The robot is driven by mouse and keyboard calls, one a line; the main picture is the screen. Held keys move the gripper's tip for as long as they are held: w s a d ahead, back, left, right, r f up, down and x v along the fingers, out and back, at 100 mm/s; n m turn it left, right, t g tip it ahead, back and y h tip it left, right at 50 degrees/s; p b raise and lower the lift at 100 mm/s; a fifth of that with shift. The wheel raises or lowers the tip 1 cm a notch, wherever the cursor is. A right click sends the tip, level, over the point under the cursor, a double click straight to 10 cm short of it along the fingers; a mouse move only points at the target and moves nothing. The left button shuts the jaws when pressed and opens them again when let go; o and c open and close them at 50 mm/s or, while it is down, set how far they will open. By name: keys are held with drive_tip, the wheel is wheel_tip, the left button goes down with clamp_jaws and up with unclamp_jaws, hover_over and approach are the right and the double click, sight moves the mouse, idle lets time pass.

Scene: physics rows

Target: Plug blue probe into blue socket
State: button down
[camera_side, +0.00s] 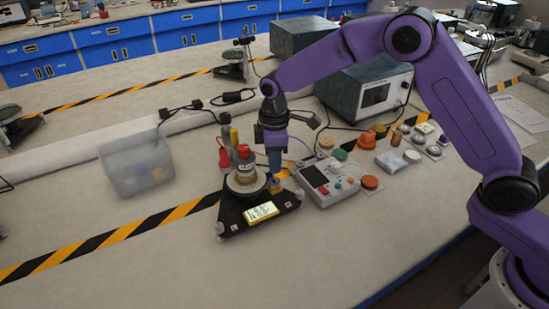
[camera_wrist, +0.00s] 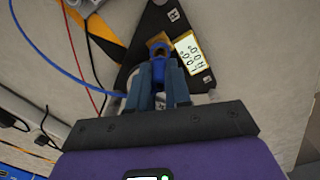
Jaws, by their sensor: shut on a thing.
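My gripper (camera_side: 275,168) points down over the black triangular board (camera_side: 232,218) and is shut on the blue probe. In the wrist view the blue probe (camera_wrist: 159,68) sits between the fingers of my gripper (camera_wrist: 160,78). Its lower end is close to a tan-yellow block (camera_wrist: 157,42) on the board (camera_wrist: 150,22). That block (camera_side: 280,185) also shows in the side view, right under the fingers. I cannot make out the blue socket, nor tell whether the probe touches the block or enters anything. A lit display (camera_side: 262,211) lies at the board's front.
A round meter-like part (camera_side: 245,183) stands on the board, with red and yellow probes (camera_side: 225,157) behind it. A grey instrument with buttons (camera_side: 328,180) stands close on the right. A clear bin (camera_side: 137,163) is at left. Blue and red cables (camera_wrist: 45,62) run near the board.

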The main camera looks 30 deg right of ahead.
drive_tip(key=shift+f, duration=1.55)
idle(1.9)
drive_tip(key=c, duration=1)
unclamp_jaws()
drive_tip(key=shift+s, duration=0.1)
drive_tip(key=shift+a, duration=0.1)
drive_tip(key=shift+o, duration=1.3)
